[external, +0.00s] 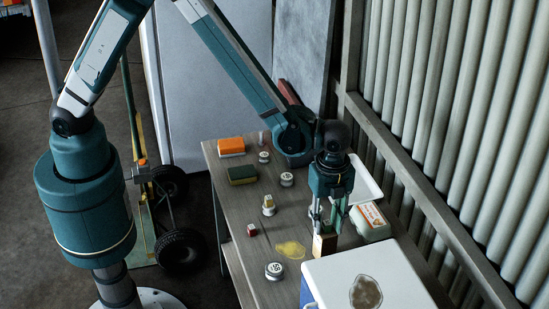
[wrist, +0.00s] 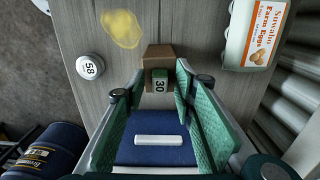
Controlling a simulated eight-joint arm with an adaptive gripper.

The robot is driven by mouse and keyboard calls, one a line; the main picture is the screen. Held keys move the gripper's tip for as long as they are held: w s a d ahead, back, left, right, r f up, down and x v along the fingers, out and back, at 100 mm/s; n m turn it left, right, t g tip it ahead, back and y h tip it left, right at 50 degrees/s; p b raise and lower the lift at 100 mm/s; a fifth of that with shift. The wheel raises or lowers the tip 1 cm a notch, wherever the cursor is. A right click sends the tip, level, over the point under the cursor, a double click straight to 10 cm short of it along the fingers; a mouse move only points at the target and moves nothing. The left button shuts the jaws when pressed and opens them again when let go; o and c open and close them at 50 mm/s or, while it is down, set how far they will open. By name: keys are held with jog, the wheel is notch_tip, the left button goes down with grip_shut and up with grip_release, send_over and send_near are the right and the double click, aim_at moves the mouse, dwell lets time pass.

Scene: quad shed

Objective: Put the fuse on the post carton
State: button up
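A brown carton (external: 325,246), which looks like the post carton, stands on the table below my gripper. It also shows in the wrist view (wrist: 158,55), at the far end of my fingers. A small dark green piece marked 30 (wrist: 160,80), which looks like the fuse, is at the carton between the fingers. I cannot tell whether it rests on the carton. My gripper (external: 324,225) points down over the carton. In the wrist view its green pads stand apart, with space around the green piece. The fingertips partly hide the carton's sides.
A white box with blue sides (external: 335,275) stands close in front. An egg carton (external: 370,222) and a white tray (external: 365,183) are at the right.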

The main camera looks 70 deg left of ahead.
aim_at(326, 220)
jog(key=shift+r, duration=0.2)
notch_tip(326, 220, up, 12)
dwell(0.8)
dwell(0.6)
